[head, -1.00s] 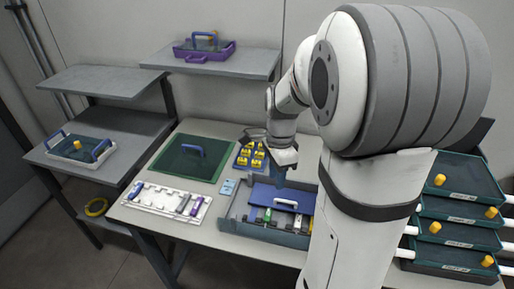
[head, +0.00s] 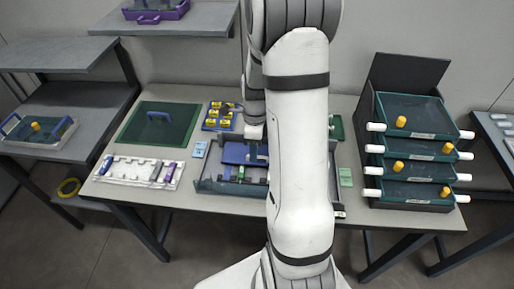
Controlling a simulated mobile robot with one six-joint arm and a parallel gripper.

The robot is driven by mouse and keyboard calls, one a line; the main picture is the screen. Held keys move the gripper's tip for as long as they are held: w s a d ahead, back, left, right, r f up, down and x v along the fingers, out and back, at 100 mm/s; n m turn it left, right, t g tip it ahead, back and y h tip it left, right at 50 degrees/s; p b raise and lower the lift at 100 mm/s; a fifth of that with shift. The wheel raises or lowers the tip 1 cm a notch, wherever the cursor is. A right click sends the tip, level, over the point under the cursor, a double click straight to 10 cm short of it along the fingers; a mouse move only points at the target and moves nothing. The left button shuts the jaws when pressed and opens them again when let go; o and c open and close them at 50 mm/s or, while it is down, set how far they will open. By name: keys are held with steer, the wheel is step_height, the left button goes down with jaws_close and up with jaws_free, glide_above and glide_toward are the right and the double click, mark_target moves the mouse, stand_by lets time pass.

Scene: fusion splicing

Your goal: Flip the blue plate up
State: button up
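The blue plate (head: 236,152) is at the back of a grey open box (head: 210,184) on the middle table. Its right part is hidden by my arm, and I cannot make out its exact tilt. The end of my arm comes down from above, just behind and over the plate. My gripper (head: 257,143) is small and dark there, close to the plate's right side. Its fingers are mostly hidden, so I cannot tell whether it touches the plate or is open or shut.
A yellow-capped rack (head: 219,117) stands behind the box. A green mat (head: 160,127) and a white tray (head: 140,171) lie to the left. Stacked drawers with yellow knobs (head: 411,150) stand to the right. A light blue card (head: 199,150) lies beside the box.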

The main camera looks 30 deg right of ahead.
steer(key=shift+f, duration=0.1)
jaws_close()
stand_by(0.3)
